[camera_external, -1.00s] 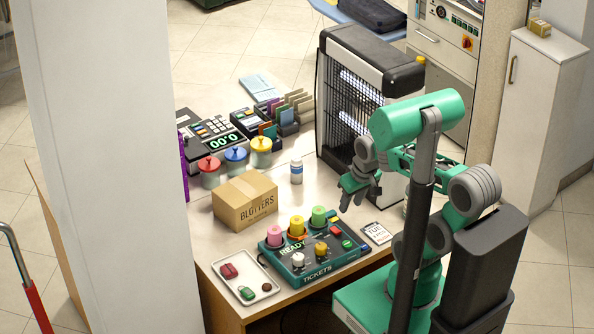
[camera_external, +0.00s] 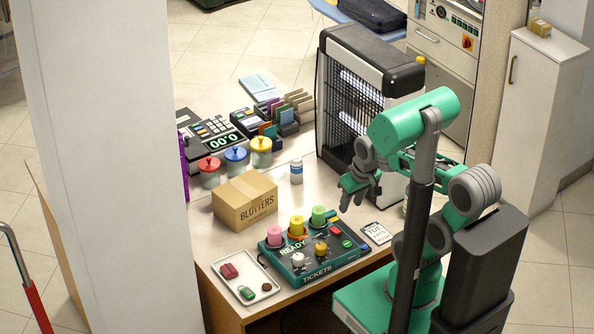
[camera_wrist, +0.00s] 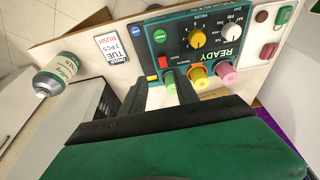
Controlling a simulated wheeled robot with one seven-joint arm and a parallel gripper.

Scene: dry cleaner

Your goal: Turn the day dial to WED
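The teal ticket console (camera_external: 345,258), marked READY and TICKETS, sits at the table's front edge. Its white knob (camera_external: 298,260) appears to be the day dial; in the wrist view the white knob (camera_wrist: 236,30) has small day labels around it, upside down. I cannot read its setting surely. A yellow knob (camera_wrist: 197,39) with numbers is beside it. My gripper (camera_external: 354,192) hangs above the table behind the console, apart from it. In the wrist view my gripper (camera_wrist: 160,82) has its two fingers spread with nothing between them.
Pink, yellow and green rolls (camera_external: 297,227) stand along the console's back edge. A card (camera_external: 377,233) reading TUE, 3 PCS, RUSH lies right of it. A tray (camera_external: 262,293) is at left, a BLOTTERS box (camera_external: 245,200) behind, a bottle (camera_external: 296,172) and a tall lamp unit (camera_external: 350,95) farther back.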

